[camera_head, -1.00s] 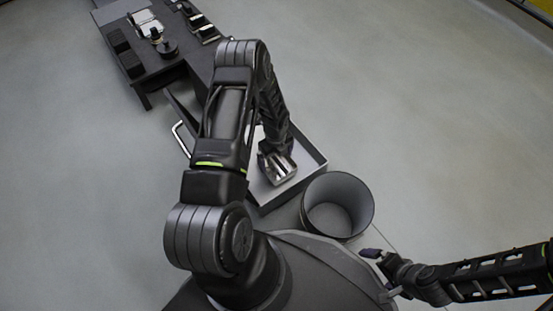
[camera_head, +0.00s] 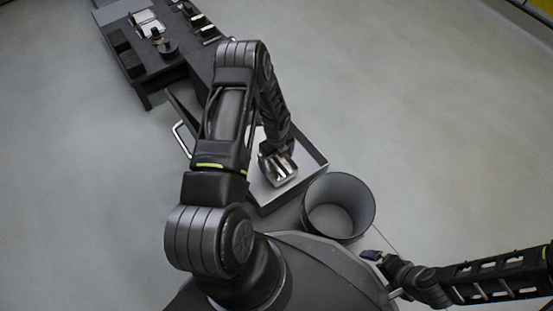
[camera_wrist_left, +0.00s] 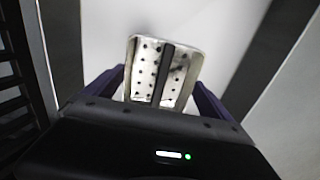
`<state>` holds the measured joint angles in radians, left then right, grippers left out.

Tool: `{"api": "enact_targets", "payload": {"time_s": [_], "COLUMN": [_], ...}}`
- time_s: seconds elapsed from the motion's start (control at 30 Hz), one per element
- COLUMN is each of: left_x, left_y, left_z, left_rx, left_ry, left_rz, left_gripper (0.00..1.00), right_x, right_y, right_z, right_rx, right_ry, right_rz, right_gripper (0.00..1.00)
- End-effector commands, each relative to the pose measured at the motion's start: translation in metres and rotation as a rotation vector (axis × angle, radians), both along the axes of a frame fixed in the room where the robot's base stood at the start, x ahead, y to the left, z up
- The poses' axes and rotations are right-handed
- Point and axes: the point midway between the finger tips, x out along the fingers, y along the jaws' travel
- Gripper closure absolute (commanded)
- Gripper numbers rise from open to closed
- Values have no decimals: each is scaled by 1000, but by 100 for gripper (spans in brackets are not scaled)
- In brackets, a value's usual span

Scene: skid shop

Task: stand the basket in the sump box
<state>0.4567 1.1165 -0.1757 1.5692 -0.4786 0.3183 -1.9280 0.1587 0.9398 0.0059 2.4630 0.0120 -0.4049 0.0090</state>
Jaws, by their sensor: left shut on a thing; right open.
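The basket (camera_head: 286,177) is a small shiny metal thing at the end of my left arm. The left wrist view shows it as a perforated metal basket (camera_wrist_left: 146,72) with a dark bar down its middle. My left gripper (camera_head: 276,158) is shut on it, with purple fingers on either side. The sump box (camera_head: 312,169) looks like the pale, open rectangular box beneath. The basket is over or inside the box's outline; I cannot tell whether it touches the floor. My left arm hides part of the box. My right gripper (camera_head: 372,256) is open and empty at the lower right.
A round open grey bin (camera_head: 356,198) stands close to the box's near right side. A dark table (camera_head: 160,65) with small items is at the upper left. A pale handle (camera_head: 181,139) shows left of my arm. The floor at the right is clear.

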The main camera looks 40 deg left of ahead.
Motion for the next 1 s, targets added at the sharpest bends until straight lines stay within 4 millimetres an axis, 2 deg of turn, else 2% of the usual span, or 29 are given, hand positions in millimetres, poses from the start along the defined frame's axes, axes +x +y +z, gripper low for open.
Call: {"api": "enact_targets", "payload": {"time_s": [0.5, 0.87, 0.9, 1.0], "left_x": [0, 0, 0, 0], "left_y": [0, 0, 0, 0], "left_z": [-8, -8, -8, -8], "left_rx": [0, 0, 0, 0], "left_ry": [0, 0, 0, 0], "left_rz": [0, 0, 0, 0], "left_gripper": [52, 52, 4, 0], "right_x": [0, 0, 0, 0], "right_y": [0, 0, 0, 0], "right_z": [-9, -9, -9, -9], "right_rx": [0, 0, 0, 0], "right_ry": [0, 0, 0, 0], "right_rz": [0, 0, 0, 0], "right_gripper": [0, 0, 0, 0]}}
